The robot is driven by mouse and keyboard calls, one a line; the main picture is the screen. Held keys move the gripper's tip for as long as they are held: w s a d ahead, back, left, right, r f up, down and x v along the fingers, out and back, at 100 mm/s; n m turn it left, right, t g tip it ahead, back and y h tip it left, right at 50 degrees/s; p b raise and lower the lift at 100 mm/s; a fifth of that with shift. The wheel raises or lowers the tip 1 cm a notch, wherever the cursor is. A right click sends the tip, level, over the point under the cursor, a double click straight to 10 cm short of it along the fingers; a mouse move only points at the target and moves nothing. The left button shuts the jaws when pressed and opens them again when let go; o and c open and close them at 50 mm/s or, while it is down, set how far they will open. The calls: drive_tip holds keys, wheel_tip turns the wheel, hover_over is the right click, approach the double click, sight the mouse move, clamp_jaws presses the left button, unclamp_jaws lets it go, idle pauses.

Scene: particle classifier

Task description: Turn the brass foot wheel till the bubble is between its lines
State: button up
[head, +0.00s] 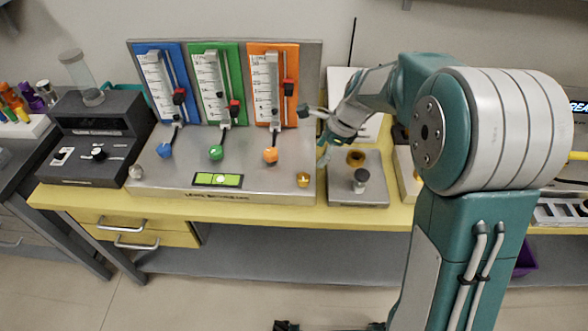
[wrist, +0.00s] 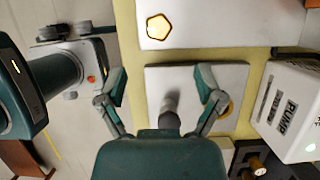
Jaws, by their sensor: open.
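The brass foot wheel (head: 303,179) sits at the front right corner of the steel classifier base (head: 262,185). It shows as a bright five-sided piece (wrist: 158,27) at the top of the wrist view. The green level vial (head: 217,180) lies on the base's front edge, with a pale bubble near its middle. The lines are too small to judge the bubble against them. My gripper (head: 313,138) is open and empty, above and behind the wheel and apart from it. In the wrist view its fingers (wrist: 162,83) spread over the neighbouring plate.
Right of the base, a grey plate (head: 345,196) bears a dark-stemmed knob (head: 361,181) and a brass piece (head: 355,158). Blue, green and orange gauge panels (head: 270,85) stand behind. A dark control box (head: 92,140) is at left. A white PUMP box (wrist: 287,112) is close by.

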sight(303, 176)
drive_tip(key=x, duration=0.5)
drive_tip(key=a+x, duration=0.1)
drive_tip(key=x, duration=0.4)
drive_tip(key=shift+s+r, duration=0.1)
drive_tip(key=shift+r, duration=0.05)
drive_tip(key=shift+d, duration=0.75)
drive_tip(key=shift+a, duration=0.2)
drive_tip(key=c, duration=0.9)
drive_tip(key=shift+a, duration=0.25)
drive_tip(key=shift+c, duration=1.3)
